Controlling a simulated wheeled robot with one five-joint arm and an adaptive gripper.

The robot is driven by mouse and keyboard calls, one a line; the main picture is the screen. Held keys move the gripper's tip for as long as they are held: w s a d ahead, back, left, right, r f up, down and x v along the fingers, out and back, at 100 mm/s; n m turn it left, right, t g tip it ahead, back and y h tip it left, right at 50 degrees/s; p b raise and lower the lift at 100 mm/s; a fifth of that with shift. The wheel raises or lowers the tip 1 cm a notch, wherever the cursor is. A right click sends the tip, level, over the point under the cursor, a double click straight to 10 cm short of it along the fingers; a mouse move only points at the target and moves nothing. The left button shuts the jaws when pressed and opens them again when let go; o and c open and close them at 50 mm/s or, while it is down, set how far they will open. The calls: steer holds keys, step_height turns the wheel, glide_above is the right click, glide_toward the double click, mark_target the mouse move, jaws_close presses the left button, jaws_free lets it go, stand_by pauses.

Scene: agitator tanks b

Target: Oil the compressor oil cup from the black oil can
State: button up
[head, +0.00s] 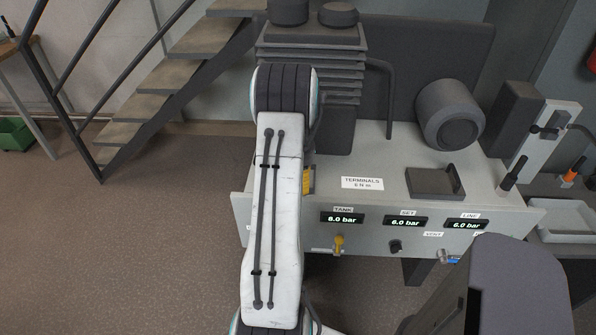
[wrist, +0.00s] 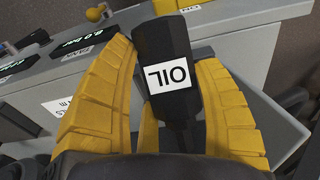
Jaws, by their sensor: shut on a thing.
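The black oil can (wrist: 165,52) is between the yellow fingers of my gripper (wrist: 163,65) in the wrist view. Its white OIL label appears upside down there. My gripper is shut on the can, with one finger on each side. In the head view my white arm covers the middle, and I cannot make out the gripper or can clearly. The compressor (head: 310,50) is a dark finned block at the back of a grey bench (head: 385,165). I cannot pick out the oil cup in either view.
The bench front has pressure displays (head: 405,222), a yellow valve handle (head: 339,243) and a black knob (head: 395,247). Stairs (head: 150,105) rise at left; floor (head: 130,240) is clear there.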

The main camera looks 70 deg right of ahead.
steer(key=shift+s+a+r+g+y+p, duration=0.1)
steer(key=shift+a+r+g+y+p, duration=0.15)
steer(key=shift+y+p, duration=1.1)
steer(key=p, duration=0.3)
steer(key=shift+a+f+g+y+p, duration=0.1)
steer(key=shift+f+g+y+p, duration=0.1)
steer(key=shift+g+y+p, duration=0.2)
steer(key=shift+f+g+y, duration=0.25)
steer(key=shift+f+y, duration=0.1)
steer(key=shift+y, duration=0.4)
steer(key=shift+a+y, duration=0.1)
steer(key=shift+y, duration=0.2)
steer(key=shift+r+g+y, duration=0.3)
steer(key=shift+r+y, duration=0.15)
steer(key=shift+y, duration=0.05)
steer(key=shift+f, duration=0.1)
